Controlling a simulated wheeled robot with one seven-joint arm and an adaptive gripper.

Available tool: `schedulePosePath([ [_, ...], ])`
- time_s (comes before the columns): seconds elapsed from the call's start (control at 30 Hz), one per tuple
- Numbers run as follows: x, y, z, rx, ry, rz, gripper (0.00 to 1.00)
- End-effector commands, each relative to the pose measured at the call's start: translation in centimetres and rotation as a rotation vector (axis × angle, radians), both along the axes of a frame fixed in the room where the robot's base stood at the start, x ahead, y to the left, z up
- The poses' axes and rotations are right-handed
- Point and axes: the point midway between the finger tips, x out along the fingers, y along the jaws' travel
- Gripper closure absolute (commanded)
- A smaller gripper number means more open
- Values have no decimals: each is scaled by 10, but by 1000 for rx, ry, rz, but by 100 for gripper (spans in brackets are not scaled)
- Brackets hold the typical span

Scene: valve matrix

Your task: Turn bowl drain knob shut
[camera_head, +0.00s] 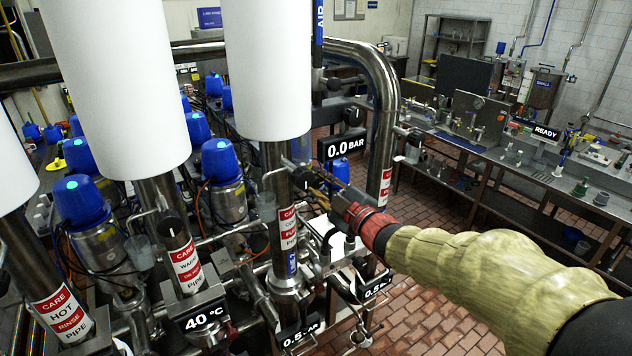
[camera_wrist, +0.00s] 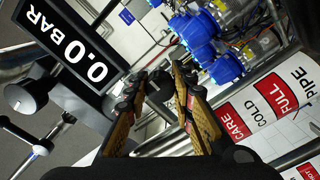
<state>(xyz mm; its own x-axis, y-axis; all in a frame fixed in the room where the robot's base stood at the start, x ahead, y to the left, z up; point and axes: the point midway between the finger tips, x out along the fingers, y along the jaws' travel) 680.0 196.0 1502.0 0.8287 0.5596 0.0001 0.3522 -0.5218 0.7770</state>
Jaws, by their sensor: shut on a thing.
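My gripper (camera_head: 308,175) reaches in from the right, its tan fingers beside the steel pipe (camera_head: 276,160) with the red and white CARE label. In the wrist view my gripper (camera_wrist: 158,88) has its fingers closed on a small dark knob (camera_wrist: 160,78) between the tips. Only part of this knob shows.
A 0.0 BAR display (camera_head: 343,146) hangs close above my gripper. A black knob (camera_wrist: 28,92) is beside that display in the wrist view. Blue-capped valves (camera_head: 222,160) and large white cylinders (camera_head: 265,70) crowd the left. Brick floor (camera_head: 450,250) lies open to the right, before a bench.

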Motion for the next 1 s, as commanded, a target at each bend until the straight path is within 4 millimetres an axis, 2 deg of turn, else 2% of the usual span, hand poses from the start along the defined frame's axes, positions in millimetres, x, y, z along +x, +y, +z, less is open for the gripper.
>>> schedulePosePath([
  [0.37,0,0,-1,139,96,0,100],
  [1.0,0,0,0,634,432,-1,100],
])
